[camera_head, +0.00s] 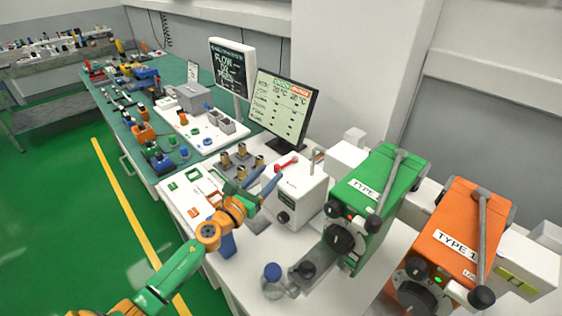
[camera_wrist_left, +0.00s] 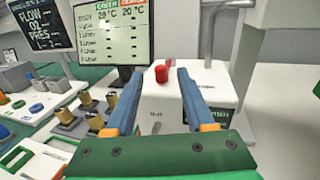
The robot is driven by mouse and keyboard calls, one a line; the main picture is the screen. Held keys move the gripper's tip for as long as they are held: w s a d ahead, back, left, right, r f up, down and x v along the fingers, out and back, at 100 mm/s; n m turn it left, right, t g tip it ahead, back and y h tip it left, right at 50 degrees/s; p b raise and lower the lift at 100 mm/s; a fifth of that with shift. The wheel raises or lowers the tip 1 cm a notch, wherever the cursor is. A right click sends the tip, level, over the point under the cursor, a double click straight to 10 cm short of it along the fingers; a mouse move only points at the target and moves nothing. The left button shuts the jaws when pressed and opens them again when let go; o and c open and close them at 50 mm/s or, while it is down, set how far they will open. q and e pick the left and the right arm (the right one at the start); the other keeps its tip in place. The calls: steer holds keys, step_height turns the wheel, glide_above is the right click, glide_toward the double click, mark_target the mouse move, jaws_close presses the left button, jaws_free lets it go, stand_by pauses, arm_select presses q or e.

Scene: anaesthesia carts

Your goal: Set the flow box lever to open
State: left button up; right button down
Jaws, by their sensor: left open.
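The flow box is a white box (camera_head: 303,196) on the white table, with a dark knob on its front and a red lever (camera_head: 286,163) on top. In the left wrist view the red lever (camera_wrist_left: 162,74) appears between my fingertips, over the white box top (camera_wrist_left: 205,85). My left gripper (camera_head: 267,178) has two blue fingers, spread apart and empty, in front of and beside the box's left side. It also shows in the left wrist view (camera_wrist_left: 159,72). I cannot tell the exact gap between fingers and lever; no contact shows. My right gripper is not in view.
A green vaporizer (camera_head: 375,195) and an orange one (camera_head: 456,240) stand to the right. A monitor (camera_head: 283,107) stands behind the box. Brass-coloured fittings (camera_head: 241,155) sit left of it. A blue-capped jar (camera_head: 273,281) stands near the front edge.

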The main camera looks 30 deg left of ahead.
mark_target(275, 167)
arm_select(q)
steer(key=w, duration=0.5)
steer(key=shift+w+d+b, duration=0.15)
steer(key=shift+d+b, duration=0.1)
steer(key=shift+b, duration=0.1)
steer(key=shift+s+r, duration=0.1)
steer(key=shift+s, duration=0.1)
steer(key=shift+c, duration=0.6)
jaws_close()
